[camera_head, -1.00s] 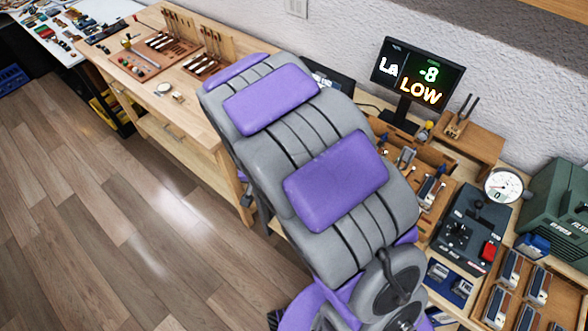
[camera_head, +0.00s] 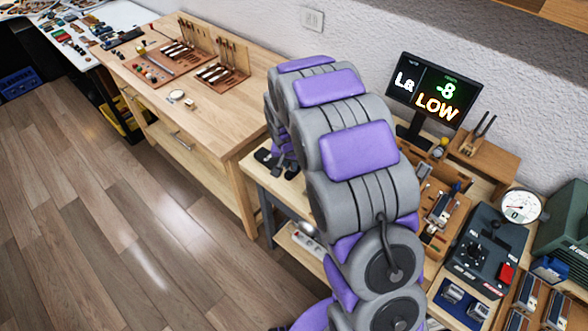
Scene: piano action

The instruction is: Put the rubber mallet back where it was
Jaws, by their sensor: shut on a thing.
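My gripper (camera_head: 278,160) shows only in part, low behind the left side of my raised grey and purple arm, over the left end of the bench. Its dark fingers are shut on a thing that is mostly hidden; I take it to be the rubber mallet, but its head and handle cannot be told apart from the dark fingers. No other mallet can be made out.
A screen (camera_head: 433,90) reads "La -8 LOW". At right are a wooden tray (camera_head: 440,215), a control box (camera_head: 485,250) and a gauge (camera_head: 520,206). A power strip (camera_head: 308,243) lies below.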

